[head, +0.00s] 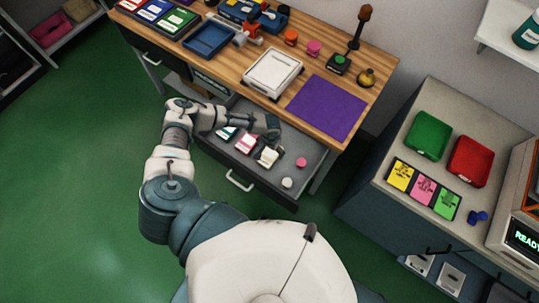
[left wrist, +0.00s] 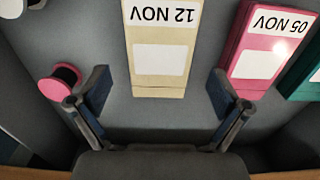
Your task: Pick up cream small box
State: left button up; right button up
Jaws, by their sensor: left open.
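The cream small box (head: 267,158) lies in the open grey drawer. In the left wrist view the cream box (left wrist: 160,48) is marked "12 NOV" and has a blank pale label. My left gripper (head: 270,143) reaches into the drawer above the box. In the left wrist view the open fingers of the left gripper (left wrist: 158,92) stand apart on either side of the box's near end, with a gap on each side. The top of the box runs out of that view. My right gripper is not in view.
A pink box (left wrist: 262,50) marked "05 NOV" and a dark green box (left wrist: 304,75) lie beside the cream box. A pink spool (left wrist: 60,82) lies on its other side. The drawer (head: 240,162) has raised walls, and the wooden tabletop (head: 225,65) overhangs behind it.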

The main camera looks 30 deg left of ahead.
aim_at(270, 153)
pick_arm(q)
jog(key=shift+f, duration=1.5)
jog(key=c, duration=1.3)
jog(key=shift+o, duration=0.2)
jog(key=shift+r, duration=0.1)
